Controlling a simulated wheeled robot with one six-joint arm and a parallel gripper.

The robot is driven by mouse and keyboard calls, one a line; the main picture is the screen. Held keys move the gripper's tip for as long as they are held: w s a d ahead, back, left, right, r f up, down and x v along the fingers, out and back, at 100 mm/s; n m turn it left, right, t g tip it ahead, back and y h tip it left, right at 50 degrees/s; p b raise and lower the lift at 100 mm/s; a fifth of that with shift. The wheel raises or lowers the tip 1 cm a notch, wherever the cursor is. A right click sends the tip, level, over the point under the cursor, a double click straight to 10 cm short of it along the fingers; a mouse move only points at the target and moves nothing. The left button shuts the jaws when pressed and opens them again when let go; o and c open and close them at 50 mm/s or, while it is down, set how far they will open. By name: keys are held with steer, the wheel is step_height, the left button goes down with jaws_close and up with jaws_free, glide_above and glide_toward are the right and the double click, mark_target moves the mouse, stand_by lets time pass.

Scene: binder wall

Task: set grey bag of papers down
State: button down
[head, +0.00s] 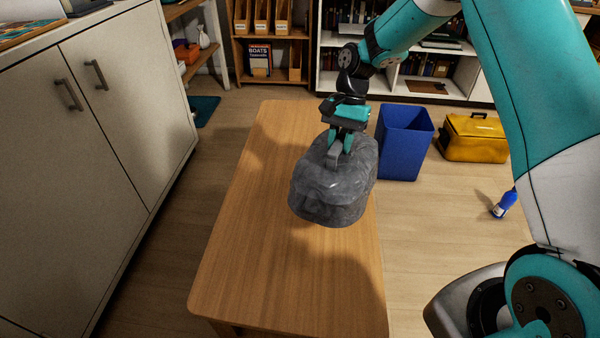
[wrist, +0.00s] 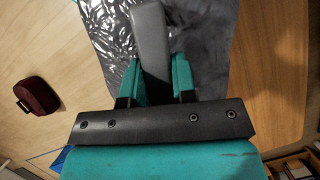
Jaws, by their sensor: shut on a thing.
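The grey bag of papers (head: 330,190) is a shiny, lumpy grey bag in the head view, over the right part of the wooden table (head: 285,275). I cannot tell whether its underside touches the tabletop. My gripper (head: 341,148) is above the bag, pointing down, and shut on the grey tab at its top. In the wrist view the grey tab (wrist: 150,40) stands between the teal fingers (wrist: 160,80), with the crinkled bag (wrist: 205,35) below it.
A blue bin (head: 404,145) stands just right of the table, with a yellow toolbox (head: 474,140) beyond. A blue bottle (head: 503,204) is on the floor. A white cabinet (head: 85,150) stands left. The near half of the table is clear. A dark red object (wrist: 37,96) shows in the wrist view.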

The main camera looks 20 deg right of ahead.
steer(key=w+a+r+m+t+y, duration=0.1)
steer(key=w+a+r+m+t, duration=0.45)
steer(key=w+r+m, duration=0.7)
step_height(320, 180, down, 22)
steer(key=s+m+b, duration=0.1)
steer(key=b, duration=0.3)
steer(key=shift+s+a+m, duration=0.35)
steer(key=shift+a, duration=0.1)
steer(key=c, duration=0.9)
jaws_free()
steer(key=shift+f, duration=0.15)
